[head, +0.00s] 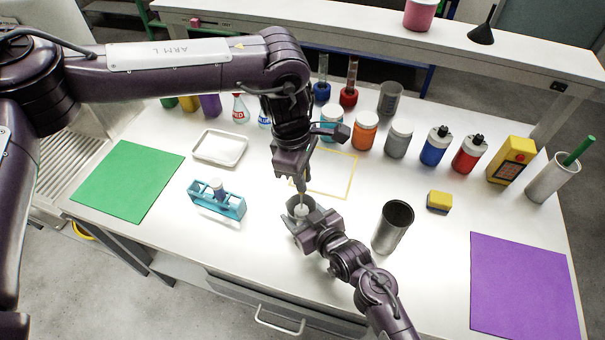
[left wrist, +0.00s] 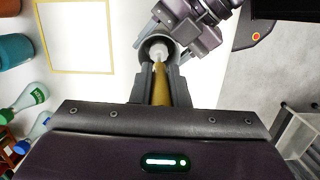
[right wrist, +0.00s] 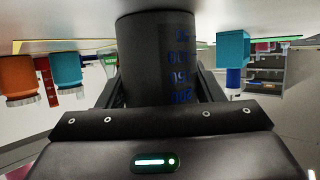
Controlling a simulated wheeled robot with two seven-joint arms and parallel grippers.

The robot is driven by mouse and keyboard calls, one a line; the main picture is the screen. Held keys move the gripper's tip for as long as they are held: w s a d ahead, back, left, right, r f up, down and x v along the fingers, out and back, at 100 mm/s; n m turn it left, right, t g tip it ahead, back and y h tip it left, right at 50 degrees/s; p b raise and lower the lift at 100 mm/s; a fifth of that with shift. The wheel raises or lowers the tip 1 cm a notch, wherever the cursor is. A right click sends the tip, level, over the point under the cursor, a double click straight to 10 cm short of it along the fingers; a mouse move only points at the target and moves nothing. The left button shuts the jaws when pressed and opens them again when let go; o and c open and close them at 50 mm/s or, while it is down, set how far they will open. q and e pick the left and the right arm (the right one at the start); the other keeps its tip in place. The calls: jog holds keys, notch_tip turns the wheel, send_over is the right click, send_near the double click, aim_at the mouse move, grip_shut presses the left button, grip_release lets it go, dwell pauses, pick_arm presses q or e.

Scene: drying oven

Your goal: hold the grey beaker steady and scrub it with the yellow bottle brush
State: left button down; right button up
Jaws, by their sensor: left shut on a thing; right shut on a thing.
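The grey beaker (head: 291,206) stands upright near the middle of the table's front part. My right gripper (head: 305,224) is shut on its side; in the right wrist view the beaker (right wrist: 158,60), with blue markings, sits between the fingers. My left gripper (head: 301,181) is above the beaker, shut on the handle of the yellow bottle brush (head: 302,194), which points down. In the left wrist view the brush handle (left wrist: 161,92) is between the fingers, and its pale head (left wrist: 157,54) is inside the mouth of the beaker (left wrist: 147,42). The beaker's inner bottom is hidden.
A dark metal cup (head: 392,228) stands right of my right gripper. A blue rack (head: 217,203) and white tray (head: 220,147) are to the left. A yellow outlined square (head: 345,159) lies behind, before a row of jars. A sponge (head: 439,201) lies to the right.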

pick_arm(q)
jog(key=shift+f, duration=0.75)
dwell(0.5)
jog(key=shift+s+d, duration=0.15)
jog(key=shift+d, duration=0.35)
dwell(0.7)
jog(key=shift+a, duration=0.1)
